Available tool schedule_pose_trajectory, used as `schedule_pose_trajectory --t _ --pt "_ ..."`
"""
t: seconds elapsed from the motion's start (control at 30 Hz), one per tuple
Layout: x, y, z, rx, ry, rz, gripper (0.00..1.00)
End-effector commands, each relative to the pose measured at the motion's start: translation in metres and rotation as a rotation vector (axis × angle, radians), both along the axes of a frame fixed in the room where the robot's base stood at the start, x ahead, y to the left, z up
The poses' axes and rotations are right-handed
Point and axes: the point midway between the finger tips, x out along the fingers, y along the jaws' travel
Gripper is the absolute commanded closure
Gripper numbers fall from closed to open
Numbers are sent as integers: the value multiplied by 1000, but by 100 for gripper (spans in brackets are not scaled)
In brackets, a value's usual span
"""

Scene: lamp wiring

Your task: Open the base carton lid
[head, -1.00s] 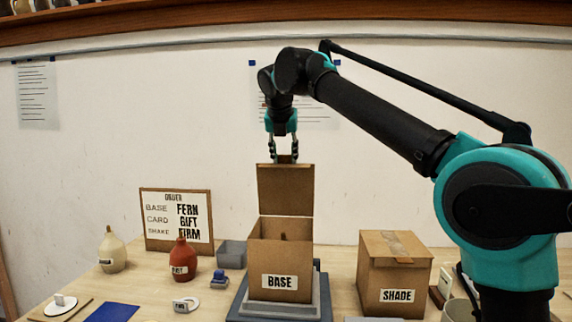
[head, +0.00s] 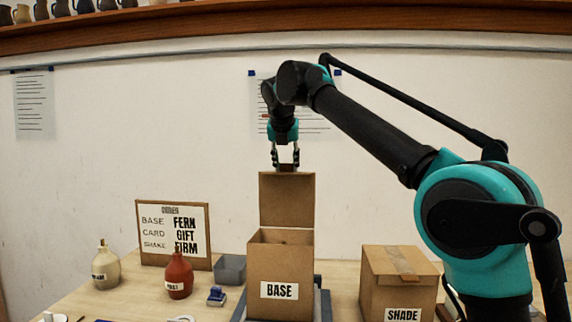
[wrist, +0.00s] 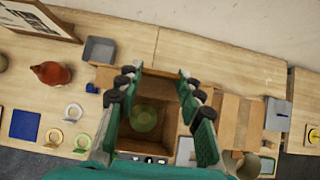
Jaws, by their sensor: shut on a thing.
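The base carton (head: 280,280) is a brown box labelled BASE, standing on a grey stand in the middle of the table. Its lid (head: 287,203) stands upright at the back edge, and the top is open. My gripper (head: 286,165) is above the lid, shut on its upper edge. In the wrist view my gripper's fingers (wrist: 158,88) are over the carton, and the carton's inside (wrist: 165,104) shows between them. A round greenish thing (wrist: 143,118) shows within the opening; I cannot tell what it is.
A shade carton (head: 395,280), shut, stands to the right. At left are a red bottle (head: 178,274), a cream bottle (head: 106,269), a grey bin (head: 231,268), a blue stamp (head: 216,296) and the order board (head: 150,230).

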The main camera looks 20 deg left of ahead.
Motion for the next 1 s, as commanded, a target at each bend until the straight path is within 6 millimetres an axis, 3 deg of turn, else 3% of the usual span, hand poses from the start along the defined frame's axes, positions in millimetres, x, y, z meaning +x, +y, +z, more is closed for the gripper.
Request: schedule_pose_trajectory --t 0.6,0.63,0.8,1.0 --pt "1 0 0 1 -3 0 100" --pt "1 0 0 1 -3 0 62" --pt "0 0 0 0 -2 0 41" --pt "0 0 0 0 -1 0 41"
